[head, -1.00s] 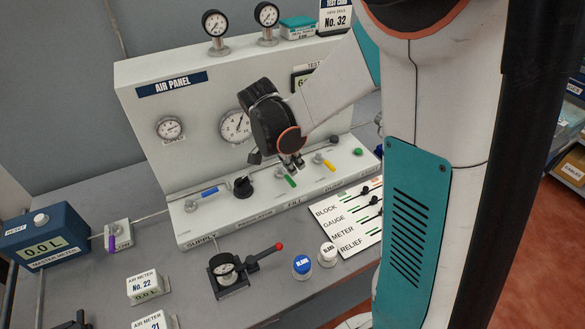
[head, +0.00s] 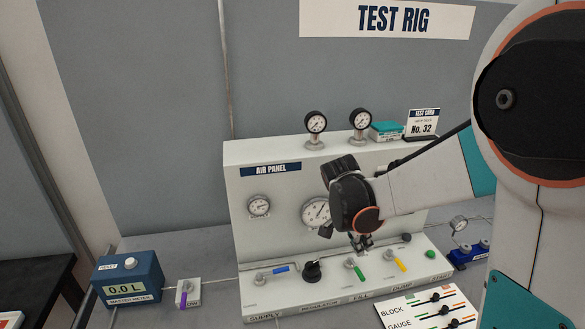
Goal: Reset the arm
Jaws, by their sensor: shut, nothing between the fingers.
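My arm reaches in from the right in the head view. My gripper (head: 362,243) is shut and empty, pointing down in front of the white air panel (head: 400,285), just above the green fill lever (head: 359,272). I cannot tell whether it touches the lever. The wrist hides part of the large gauge (head: 316,212) and the panel face behind it.
The blue supply lever (head: 274,270), black regulator knob (head: 312,271) and yellow dump lever (head: 399,262) flank the gripper. The blue master meter (head: 128,280) stands left, the valve card (head: 440,308) front right. Two small gauges (head: 316,122) top the panel. Open space lies above it.

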